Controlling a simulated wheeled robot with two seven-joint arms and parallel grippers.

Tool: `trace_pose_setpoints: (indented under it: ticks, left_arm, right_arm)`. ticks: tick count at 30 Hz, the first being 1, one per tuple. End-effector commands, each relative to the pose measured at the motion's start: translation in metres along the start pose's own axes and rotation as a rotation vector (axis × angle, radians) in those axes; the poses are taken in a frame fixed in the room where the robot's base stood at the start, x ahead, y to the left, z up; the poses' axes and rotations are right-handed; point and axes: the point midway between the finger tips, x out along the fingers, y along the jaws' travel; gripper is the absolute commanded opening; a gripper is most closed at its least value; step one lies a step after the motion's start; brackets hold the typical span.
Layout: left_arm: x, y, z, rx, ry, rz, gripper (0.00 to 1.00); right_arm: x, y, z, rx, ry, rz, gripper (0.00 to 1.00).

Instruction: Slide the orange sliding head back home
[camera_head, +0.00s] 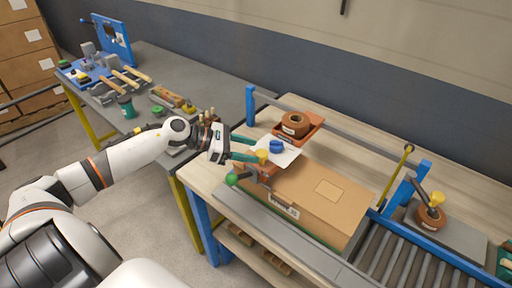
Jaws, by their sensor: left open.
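The orange sliding head (315,133) is beside the long grey rail, near its left end, with a brown tape roll (295,124) on top. In front of it are a white plate (288,157) with a blue knob (276,147), a yellow knob (262,156) and a green ball (232,179). I cannot tell how these join to the head. My left gripper (257,149) comes in from the left, its green fingers apart, close to the blue and yellow knobs. I cannot tell if it touches them. My right gripper is out of view.
A cardboard box (325,198) lies on the wooden bench in front of the rail (345,134). Blue posts (250,105) hold the rail. Rollers (405,258) and another brown roll (430,216) are at the right. A grey table (170,70) with tools stands at the back left.

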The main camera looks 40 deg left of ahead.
Motion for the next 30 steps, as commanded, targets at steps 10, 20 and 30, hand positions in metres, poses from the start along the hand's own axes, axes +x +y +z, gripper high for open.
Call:
trace_pose_setpoints:
  ticks: [10, 20, 30]
  left_arm:
    - [0.026, 0.0, 0.0, 0.0, 0.0, -0.001, 0.55]
    - [0.027, 0.0, 0.0, 0.0, -0.001, 0.0, 0.4]
    - [0.027, 0.0, 0.0, 0.0, 0.0, -0.001, 0.0]
  right_arm:
    - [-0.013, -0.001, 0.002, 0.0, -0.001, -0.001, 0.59]
    - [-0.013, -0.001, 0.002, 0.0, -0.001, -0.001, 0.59]
    - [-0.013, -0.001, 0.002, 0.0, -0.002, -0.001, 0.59]
